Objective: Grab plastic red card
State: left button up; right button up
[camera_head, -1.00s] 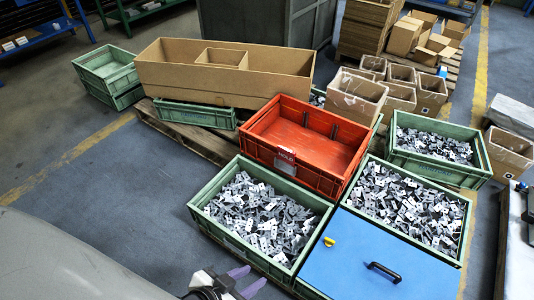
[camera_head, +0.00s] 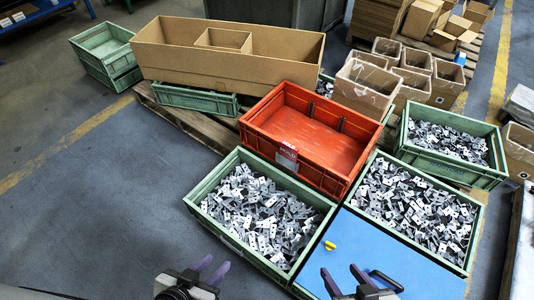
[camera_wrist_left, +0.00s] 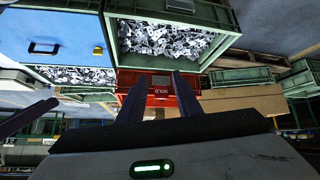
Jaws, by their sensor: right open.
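In the left wrist view, upside down, the card (camera_wrist_left: 159,91) shows between my fingers in the background. My left gripper (camera_head: 212,267) is at the bottom of the head view, below and left of the card. Its fingers are apart and empty; they also show in the left wrist view (camera_wrist_left: 160,92). My right gripper (camera_head: 340,270) is open and empty in front of the blue lid, below and right of the card.
Green crates of metal stampings stand in front of the red crate (camera_head: 265,240) and to its right (camera_head: 398,225). A blue lid (camera_head: 380,245) with a black handle and yellow tag lies in front. A long cardboard box (camera_head: 175,62) stands behind. The floor at left is clear.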

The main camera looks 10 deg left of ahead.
aim_at(287, 151)
jog(key=u, duration=1.95)
jog(key=i, duration=2.25)
jog(key=z, duration=2.85)
